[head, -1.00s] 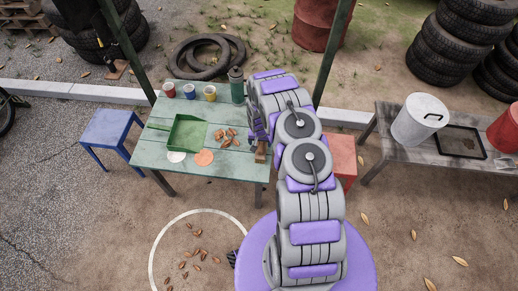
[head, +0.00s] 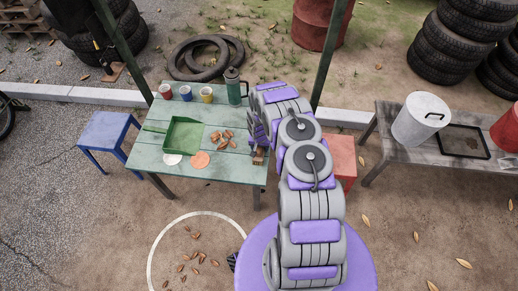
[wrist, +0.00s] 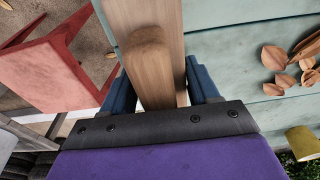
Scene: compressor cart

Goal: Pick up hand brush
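The hand brush (head: 258,156) is at the right edge of the green table (head: 225,170), with its brown wood and darker bristles partly in view. In the wrist view its wooden handle (wrist: 158,75) runs between the two blue fingers of my gripper (wrist: 158,88). The fingers stand one on each side of the handle, very close to it. I cannot tell whether they press on it. In the head view my gripper (head: 254,138) is at the brush, partly hidden by my arm.
A green dustpan (head: 183,134), dry leaves (head: 222,138), two round discs, cups (head: 186,93) and a green flask (head: 233,85) are on the table. A red stool (head: 340,155) stands to its right, a blue stool (head: 105,130) to its left.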

